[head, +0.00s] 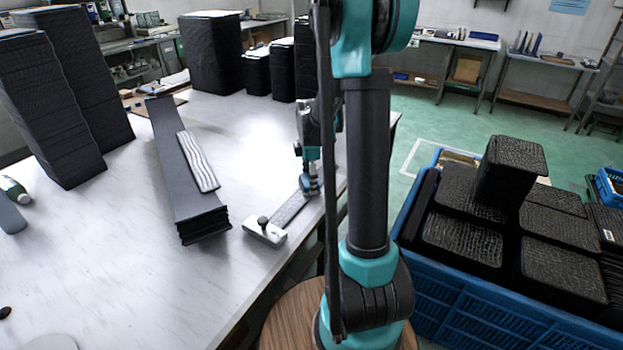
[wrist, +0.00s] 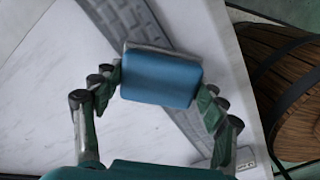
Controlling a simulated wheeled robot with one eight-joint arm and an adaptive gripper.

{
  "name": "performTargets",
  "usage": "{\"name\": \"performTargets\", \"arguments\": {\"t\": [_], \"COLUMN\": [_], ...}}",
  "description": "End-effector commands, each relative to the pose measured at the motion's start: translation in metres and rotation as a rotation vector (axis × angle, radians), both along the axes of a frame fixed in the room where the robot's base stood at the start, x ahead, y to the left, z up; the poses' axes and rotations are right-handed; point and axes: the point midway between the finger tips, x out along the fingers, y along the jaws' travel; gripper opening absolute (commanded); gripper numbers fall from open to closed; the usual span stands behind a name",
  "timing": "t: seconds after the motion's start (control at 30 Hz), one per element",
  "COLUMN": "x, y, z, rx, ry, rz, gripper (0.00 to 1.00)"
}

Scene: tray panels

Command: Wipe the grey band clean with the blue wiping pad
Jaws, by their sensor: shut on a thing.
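The blue wiping pad (wrist: 160,78) sits between the fingers of my gripper (wrist: 161,86), which is shut on its two sides. In the head view my gripper (head: 309,181) is low over the table near its right edge, with the pad at its tip. The grey band (head: 289,208) runs along the table there, and it also shows in the wrist view (wrist: 186,120) as a diagonal strip passing under the pad. The pad hides part of the band. Darker patterned marking shows on the band beyond the pad. I cannot tell whether pad and band touch.
A pale end block (head: 265,233) with a dark knob stands at the band's near end. A stack of long dark panels (head: 178,165) with a ribbed light strip (head: 198,162) lies to the left. A blue crate (head: 480,305) stands right of the table. The left front tabletop is largely clear.

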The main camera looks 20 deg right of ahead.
Motion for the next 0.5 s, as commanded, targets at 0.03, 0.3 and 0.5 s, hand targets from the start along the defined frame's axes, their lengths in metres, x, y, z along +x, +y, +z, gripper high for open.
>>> {"name": "performTargets", "arguments": {"t": [0.03, 0.3, 0.5], "x": [-0.004, -0.019, -0.022], "y": [0.004, 0.018, 0.022], "z": [-0.001, 0.001, 0.001], "rx": [0.002, 0.001, 0.001], "ry": [0.002, 0.002, 0.001], "rz": [0.002, 0.002, 0.001], "gripper": [0.49, 0.49, 0.49]}}
